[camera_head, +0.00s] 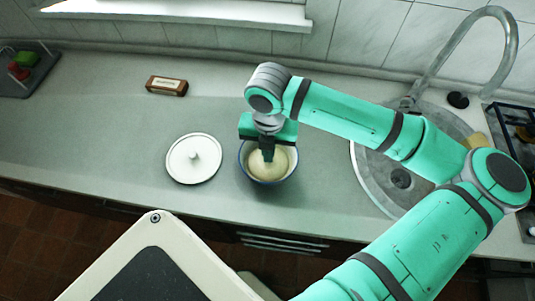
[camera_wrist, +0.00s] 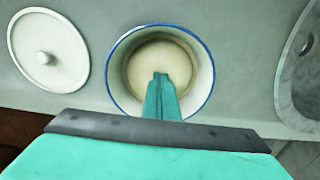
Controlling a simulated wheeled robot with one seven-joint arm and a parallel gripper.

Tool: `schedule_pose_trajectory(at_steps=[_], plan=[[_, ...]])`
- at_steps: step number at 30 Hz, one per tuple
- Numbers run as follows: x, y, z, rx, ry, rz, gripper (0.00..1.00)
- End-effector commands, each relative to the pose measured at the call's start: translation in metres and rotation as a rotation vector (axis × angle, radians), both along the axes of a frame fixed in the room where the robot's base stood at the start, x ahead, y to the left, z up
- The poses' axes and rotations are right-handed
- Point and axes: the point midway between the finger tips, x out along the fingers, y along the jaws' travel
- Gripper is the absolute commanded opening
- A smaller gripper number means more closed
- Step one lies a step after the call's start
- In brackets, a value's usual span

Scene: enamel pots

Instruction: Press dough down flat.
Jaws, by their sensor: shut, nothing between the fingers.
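The dough (camera_head: 266,168) is a pale round mound inside a white enamel pot with a blue rim (camera_head: 288,172). In the wrist view, the dough (camera_wrist: 145,62) fills the bottom of the pot (camera_wrist: 202,80). My gripper (camera_head: 268,158) points down into the pot, with its fingers together and nothing held. In the wrist view, the shut fingertips (camera_wrist: 161,76) lie over the middle of the dough. I cannot tell for sure whether the tips touch it. The fingers hide part of the dough and the near rim.
A white lid with a knob (camera_head: 193,160) lies on the grey counter (camera_head: 110,140) left of the pot. A small brown box (camera_head: 166,86) sits behind. A round sink (camera_head: 385,190) with a tall faucet (camera_head: 500,25) is at the right. The left counter is mostly clear.

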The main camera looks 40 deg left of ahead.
Motion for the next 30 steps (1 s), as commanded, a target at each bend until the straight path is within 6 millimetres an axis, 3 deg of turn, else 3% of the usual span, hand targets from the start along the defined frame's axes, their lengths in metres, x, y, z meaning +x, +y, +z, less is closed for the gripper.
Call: schedule_pose_trajectory(at_steps=[30], plan=[[0.0001, -0.0003, -0.0092, -0.001, -0.001, 0.0, 0.0]])
